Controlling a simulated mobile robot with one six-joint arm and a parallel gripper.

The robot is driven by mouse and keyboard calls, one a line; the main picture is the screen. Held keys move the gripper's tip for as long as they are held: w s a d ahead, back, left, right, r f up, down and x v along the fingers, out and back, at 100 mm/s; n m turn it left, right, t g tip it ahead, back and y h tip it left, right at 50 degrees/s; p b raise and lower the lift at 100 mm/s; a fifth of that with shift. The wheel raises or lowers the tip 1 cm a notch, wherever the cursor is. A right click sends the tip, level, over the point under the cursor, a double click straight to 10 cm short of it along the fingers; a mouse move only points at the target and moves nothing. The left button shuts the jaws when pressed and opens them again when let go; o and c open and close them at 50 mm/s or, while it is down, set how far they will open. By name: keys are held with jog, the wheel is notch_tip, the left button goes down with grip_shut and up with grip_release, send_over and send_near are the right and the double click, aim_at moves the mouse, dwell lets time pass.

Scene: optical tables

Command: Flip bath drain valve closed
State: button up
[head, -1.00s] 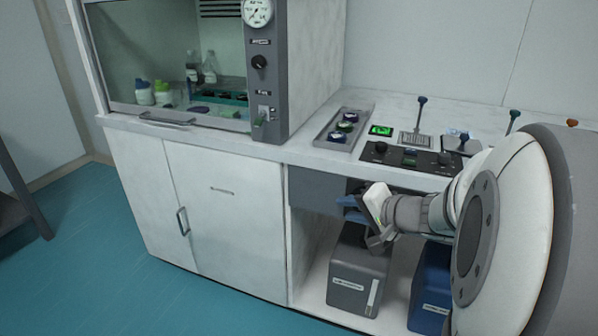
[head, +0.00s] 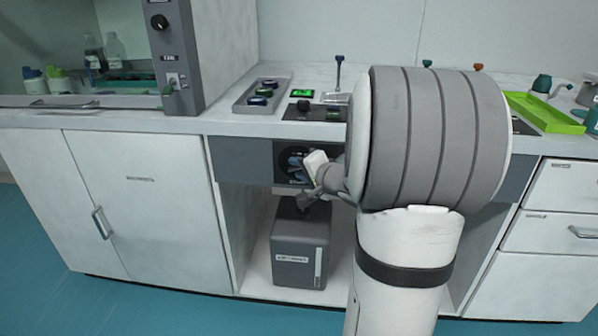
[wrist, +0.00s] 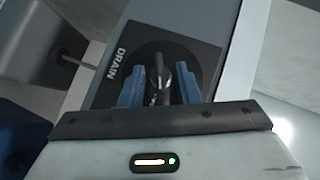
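The drain valve is a dark plate (wrist: 205,55) labelled DRAIN, with a round black face and a short metal lever (wrist: 158,72). In the head view the plate (head: 281,151) sits on the grey front panel under the counter, partly covered by my gripper (head: 297,165). In the wrist view the two blue fingers of my gripper (wrist: 160,92) are open in front of the valve. The lever shows between them, with a gap visible on each side. I cannot tell how deep the fingertips reach around it.
A grey box (head: 298,245) stands on the shelf below the valve. White cabinet doors (head: 165,200) stand at the left.

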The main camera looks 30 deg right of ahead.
jog(key=shift+w, duration=0.2)
grip_shut()
